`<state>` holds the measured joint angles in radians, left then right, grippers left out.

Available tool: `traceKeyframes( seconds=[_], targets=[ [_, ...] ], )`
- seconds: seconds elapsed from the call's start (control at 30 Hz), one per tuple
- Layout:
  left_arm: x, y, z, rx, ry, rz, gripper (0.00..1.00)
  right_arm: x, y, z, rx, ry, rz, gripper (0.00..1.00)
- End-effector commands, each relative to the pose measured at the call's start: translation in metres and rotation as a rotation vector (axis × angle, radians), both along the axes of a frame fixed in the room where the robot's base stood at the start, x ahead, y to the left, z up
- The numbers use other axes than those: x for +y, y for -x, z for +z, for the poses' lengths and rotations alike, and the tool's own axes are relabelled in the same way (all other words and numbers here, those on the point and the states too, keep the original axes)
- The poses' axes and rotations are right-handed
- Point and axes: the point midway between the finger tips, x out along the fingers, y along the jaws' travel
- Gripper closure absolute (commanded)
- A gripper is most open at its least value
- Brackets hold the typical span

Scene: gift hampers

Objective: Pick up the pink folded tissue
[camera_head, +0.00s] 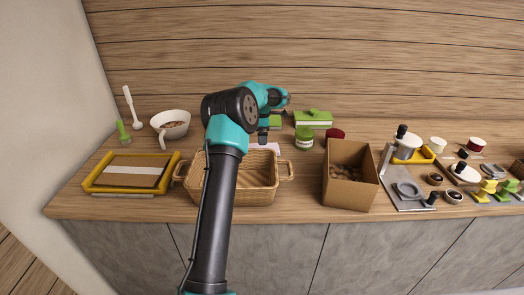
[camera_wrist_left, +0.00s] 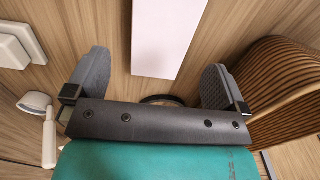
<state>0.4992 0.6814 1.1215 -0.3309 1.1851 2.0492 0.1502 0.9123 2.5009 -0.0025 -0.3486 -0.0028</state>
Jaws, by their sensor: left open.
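The pink folded tissue (camera_head: 268,147) lies on the wooden counter just behind the wicker basket, partly hidden by my left arm in the head view. In the left wrist view it is a pale, flat rectangle (camera_wrist_left: 165,38) reaching in from the top edge. My left gripper (camera_head: 263,137) points down near the tissue. Its two grey fingers are apart (camera_wrist_left: 155,65), one to each side of the tissue's near end in the wrist view, with nothing held. Contact with the tissue cannot be told. My right gripper is not in view.
The wicker basket (camera_head: 265,195) stands in front, also close at the right in the wrist view (camera_wrist_left: 275,85). A green jar (camera_head: 304,137), dark red tin (camera_head: 335,134) and green box (camera_head: 316,119) stand right of the gripper. A cardboard box (camera_head: 349,190) stands further right; a white bowl (camera_head: 170,124) is left.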

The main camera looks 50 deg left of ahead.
Motion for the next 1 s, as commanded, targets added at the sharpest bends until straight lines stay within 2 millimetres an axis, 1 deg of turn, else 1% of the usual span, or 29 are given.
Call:
traceKeyframes(
  seconds=[0.03,0.13,0.47,0.57,0.9,1.0],
  targets=[
    [0.0,0.001,-0.006,0.003,0.002,0.0,0.0,0.0,0.0,0.0,0.0,0.0,0.0,0.57],
    [0.0,0.0,-0.013,0.001,-0.001,0.0,0.0,0.0,0.0,0.0,0.0,0.0,0.0,0.57],
    [0.0,0.0,-0.014,0.0,0.0,0.0,0.0,0.0,0.0,0.0,0.0,0.0,0.0,0.57],
    [0.0,0.001,-0.019,0.002,0.001,0.0,0.0,0.0,0.0,0.0,0.0,0.0,0.0,0.57],
    [-0.003,0.002,-0.06,0.001,0.001,-0.002,0.0,0.0,0.0,0.0,0.0,0.0,0.0,0.57],
    [-0.003,0.002,-0.065,0.0,0.0,-0.001,0.0,0.0,0.0,0.0,0.0,0.0,0.0,0.57]
  ],
)
